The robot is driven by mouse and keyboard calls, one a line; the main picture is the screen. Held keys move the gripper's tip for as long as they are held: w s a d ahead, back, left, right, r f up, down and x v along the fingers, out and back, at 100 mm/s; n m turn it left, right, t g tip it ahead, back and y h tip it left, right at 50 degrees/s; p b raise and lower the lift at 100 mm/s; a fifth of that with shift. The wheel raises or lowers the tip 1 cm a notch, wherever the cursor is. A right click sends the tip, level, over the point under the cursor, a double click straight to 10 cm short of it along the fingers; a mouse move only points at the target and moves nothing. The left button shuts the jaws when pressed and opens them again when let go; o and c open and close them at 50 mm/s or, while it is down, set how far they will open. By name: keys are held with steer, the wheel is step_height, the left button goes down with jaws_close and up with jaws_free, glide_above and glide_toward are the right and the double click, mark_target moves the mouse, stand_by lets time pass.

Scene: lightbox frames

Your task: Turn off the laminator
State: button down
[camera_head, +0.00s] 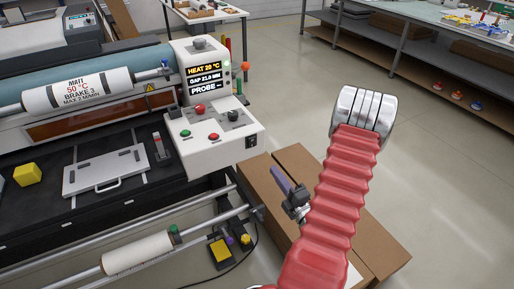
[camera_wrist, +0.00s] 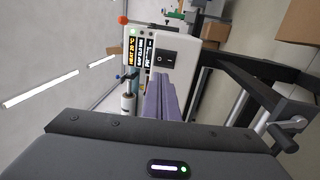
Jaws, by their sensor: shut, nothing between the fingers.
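The laminator (camera_head: 95,110) fills the left of the head view, with a white control box (camera_head: 225,143) at its right end. Its display (camera_head: 205,78) is lit and shows a heat line. A black rocker switch (camera_head: 251,142) sits on the box's lower right face; it also shows in the wrist view (camera_wrist: 166,57). I cannot tell which way the rocker is set. My gripper (camera_head: 275,171) is shut and empty, to the lower right of the switch. In the wrist view its purple fingers (camera_wrist: 163,82) point toward the switch, apparently short of it.
A red mushroom button (camera_head: 199,109), green and red buttons and a black knob (camera_head: 233,115) sit on the box top. Brown cardboard boxes (camera_head: 262,190) stand below my gripper. A metal bar (camera_head: 175,232) runs along the laminator's front.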

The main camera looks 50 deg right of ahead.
mark_target(252, 141)
steer(key=x, duration=1.4)
steer(key=shift+w+a, duration=0.1)
stand_by(0.3)
